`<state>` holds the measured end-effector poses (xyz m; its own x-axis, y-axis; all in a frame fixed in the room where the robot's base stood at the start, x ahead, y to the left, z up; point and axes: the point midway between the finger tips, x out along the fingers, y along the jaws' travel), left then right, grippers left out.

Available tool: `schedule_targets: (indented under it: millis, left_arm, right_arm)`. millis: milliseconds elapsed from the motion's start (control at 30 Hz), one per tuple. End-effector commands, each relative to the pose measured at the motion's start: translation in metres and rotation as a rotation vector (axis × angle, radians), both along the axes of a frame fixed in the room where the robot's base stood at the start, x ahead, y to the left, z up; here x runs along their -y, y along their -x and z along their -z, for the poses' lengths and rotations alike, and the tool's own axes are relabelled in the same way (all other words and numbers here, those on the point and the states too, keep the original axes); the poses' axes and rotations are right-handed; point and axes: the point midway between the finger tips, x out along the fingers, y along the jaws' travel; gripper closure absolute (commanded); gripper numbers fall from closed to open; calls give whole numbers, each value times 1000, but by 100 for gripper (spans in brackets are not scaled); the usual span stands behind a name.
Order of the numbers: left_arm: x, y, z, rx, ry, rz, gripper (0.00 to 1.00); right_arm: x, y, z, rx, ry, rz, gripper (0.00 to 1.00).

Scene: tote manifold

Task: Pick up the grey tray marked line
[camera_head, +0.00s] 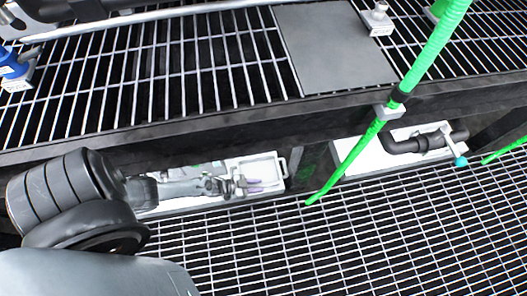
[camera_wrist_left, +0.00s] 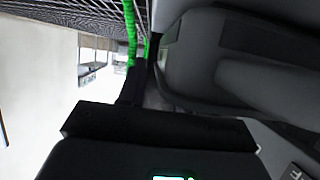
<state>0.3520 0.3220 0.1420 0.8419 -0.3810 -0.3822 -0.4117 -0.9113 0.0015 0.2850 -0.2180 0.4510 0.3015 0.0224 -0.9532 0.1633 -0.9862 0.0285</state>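A pale grey-white tray (camera_head: 262,163) with a raised rim and a small end handle is in the gap below the upper grating, at the middle of the head view. No mark can be read on it. My left arm reaches in from the left, and my left gripper (camera_head: 240,186) is over or at the tray's near part; contact cannot be told. The fingers are too small to show whether they are open. The left wrist view shows mostly dark gripper housing and a blurred pale surface. My right gripper is not in view.
A dark beam (camera_head: 200,125) runs above the tray. A green hose (camera_head: 355,152) hangs to its right. A second white tray-like base (camera_head: 370,162) with a dark pipe (camera_head: 405,144) stands farther right. A flat grey plate (camera_head: 335,45) lies on the upper grating.

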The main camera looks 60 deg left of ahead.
Motion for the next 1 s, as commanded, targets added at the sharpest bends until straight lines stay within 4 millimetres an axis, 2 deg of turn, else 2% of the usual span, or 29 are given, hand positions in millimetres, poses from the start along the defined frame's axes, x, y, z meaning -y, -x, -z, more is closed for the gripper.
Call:
schedule_targets:
  millis: [267,500,1000]
  left_arm:
    - [0,-1,1,-1,-1,-1,66]
    - [0,-1,1,0,0,-1,100]
    - [2,-3,-2,7,3,-1,100]
  right_arm:
    - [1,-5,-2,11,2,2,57]
    - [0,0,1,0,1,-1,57]
    - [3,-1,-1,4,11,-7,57]
